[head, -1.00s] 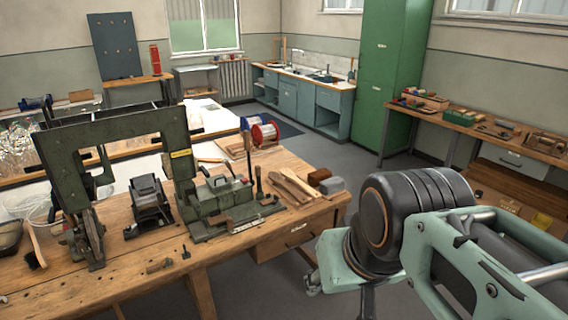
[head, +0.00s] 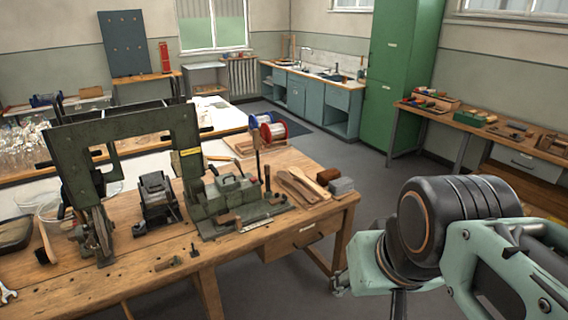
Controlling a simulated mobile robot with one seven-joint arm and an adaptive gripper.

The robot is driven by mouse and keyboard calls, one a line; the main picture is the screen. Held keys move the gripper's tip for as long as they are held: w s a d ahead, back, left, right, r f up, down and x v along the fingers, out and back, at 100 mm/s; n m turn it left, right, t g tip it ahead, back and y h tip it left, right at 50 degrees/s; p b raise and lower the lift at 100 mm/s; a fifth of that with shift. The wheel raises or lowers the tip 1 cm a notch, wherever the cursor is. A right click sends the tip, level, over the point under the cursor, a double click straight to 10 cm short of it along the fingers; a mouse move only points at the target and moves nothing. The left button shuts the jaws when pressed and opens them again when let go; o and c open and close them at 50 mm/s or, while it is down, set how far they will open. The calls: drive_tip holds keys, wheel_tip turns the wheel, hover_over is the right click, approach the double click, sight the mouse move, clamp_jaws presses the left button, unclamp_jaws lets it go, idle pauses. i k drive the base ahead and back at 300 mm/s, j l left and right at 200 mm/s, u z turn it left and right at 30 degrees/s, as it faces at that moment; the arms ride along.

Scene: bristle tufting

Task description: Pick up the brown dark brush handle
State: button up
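Several long brush handles lie together on the right end of the wooden workbench (head: 240,248). One is a darker brown handle (head: 293,188), lying beside a lighter tan handle (head: 308,181). They partly overlap, so their outlines are hard to separate at this size. My arm fills the lower right of the head view, to the right of the bench and apart from the handles. My gripper's fingers are not visible.
A brown block (head: 327,176) and a grey block (head: 341,186) sit beside the handles at the bench's right edge. A green machine (head: 232,196) stands left of them, with a tall green press frame (head: 120,130) farther left. Open floor lies right of the bench.

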sight(284, 176)
drive_tip(key=i+l+u, duration=0.2)
drive_tip(key=i, duration=0.2)
drive_tip(key=i+l+u, duration=0.15)
drive_tip(key=i, duration=0.3)
drive_tip(key=i+l+u, duration=0.2)
drive_tip(key=i, duration=0.2)
